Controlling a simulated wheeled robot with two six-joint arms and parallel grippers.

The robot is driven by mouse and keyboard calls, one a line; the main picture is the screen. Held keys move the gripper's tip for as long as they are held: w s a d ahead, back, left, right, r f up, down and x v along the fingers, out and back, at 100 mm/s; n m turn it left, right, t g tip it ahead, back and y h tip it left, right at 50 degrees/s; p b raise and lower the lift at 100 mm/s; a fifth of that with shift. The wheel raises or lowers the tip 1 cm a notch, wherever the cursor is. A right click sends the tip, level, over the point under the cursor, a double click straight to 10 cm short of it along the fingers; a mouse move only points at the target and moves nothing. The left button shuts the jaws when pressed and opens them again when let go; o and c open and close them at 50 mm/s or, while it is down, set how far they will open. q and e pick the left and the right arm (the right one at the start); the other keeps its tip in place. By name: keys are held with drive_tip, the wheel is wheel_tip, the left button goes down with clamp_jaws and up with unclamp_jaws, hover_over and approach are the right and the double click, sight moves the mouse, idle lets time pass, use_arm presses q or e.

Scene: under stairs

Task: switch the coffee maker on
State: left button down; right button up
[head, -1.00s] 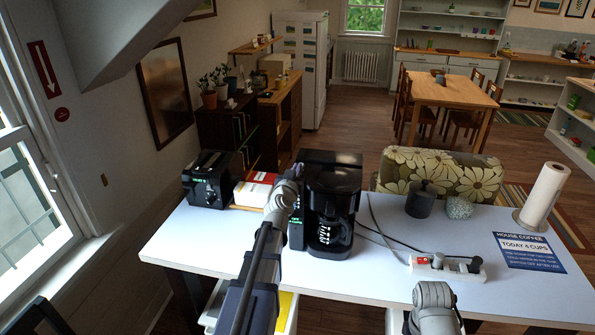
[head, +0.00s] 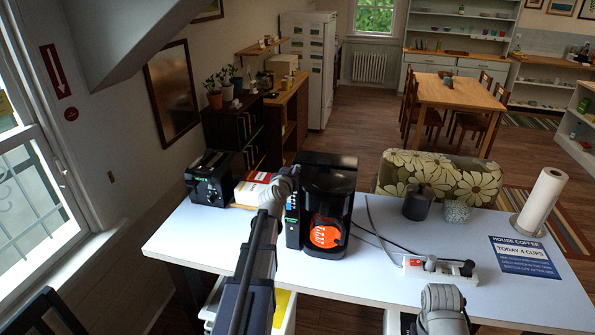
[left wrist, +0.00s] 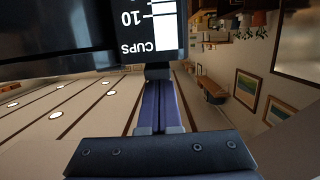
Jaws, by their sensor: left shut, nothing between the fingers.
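The black coffee maker (head: 333,172) stands on the white table, with its glass carafe in front. The carafe (head: 325,232) shows bright orange with white marks. A small green-lit strip shows on the machine's left front. My left arm reaches to this left side; its gripper's tips are hidden in the head view. In the left wrist view my left gripper (left wrist: 158,74) is shut and empty, its tip at the lower edge of the coffee maker's black panel (left wrist: 122,32), marked CUPS and 10 upside down. I cannot tell whether they touch. My right gripper is not in view.
A black toaster (head: 209,178) and a red-and-white box (head: 250,190) stand left of the coffee maker. A power strip (head: 440,269), dark canister (head: 417,203), paper towel roll (head: 541,202) and blue sign (head: 526,256) are on the right. The table's front middle is clear.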

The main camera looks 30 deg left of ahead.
use_arm(q)
drive_tip(key=shift+a+f, duration=0.1)
drive_tip(key=shift+a, duration=0.05)
drive_tip(key=shift+d+r+p, duration=0.25)
drive_tip(key=shift+r+p, duration=0.1)
drive_tip(key=shift+r, duration=0.1)
drive_tip(key=shift+w+a+r+p, duration=0.1)
drive_tip(key=shift+r+p, duration=0.2)
drive_tip(key=r+p, duration=0.3)
drive_tip(key=shift+w+a, duration=0.2)
drive_tip(key=shift+w, duration=0.05)
drive_tip(key=r+p+v, duration=0.1)
drive_tip(key=p+v, duration=0.2)
drive_tip(key=v, duration=0.6)
drive_tip(key=shift+s+r+p, duration=0.2)
drive_tip(key=shift+r+p, duration=0.15)
